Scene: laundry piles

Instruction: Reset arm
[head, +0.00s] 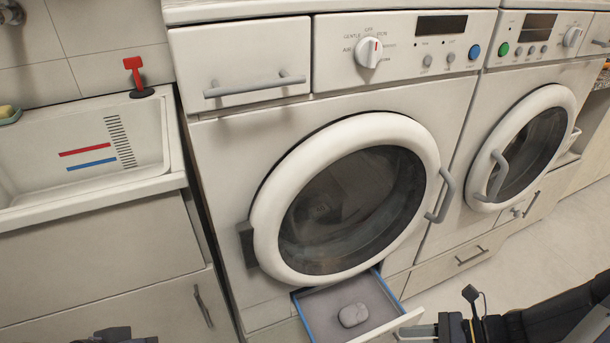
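My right gripper (418,332) is at the bottom edge, right of centre, with its dark arm coming in from the lower right. Its grey finger end is close to the front edge of an open drawer (385,327); I cannot tell whether it touches. Its fingers are partly cut off, so whether it is open or shut is unclear. A dark part of my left gripper (115,335) just shows at the bottom left; its fingertips are out of frame.
The drawer stands open below the left front-loading machine (215,165) and holds a grey rounded item (353,315). Both machines' round doors are shut. A sink (90,150) is at the left. Clear floor (525,255) shows at the right.

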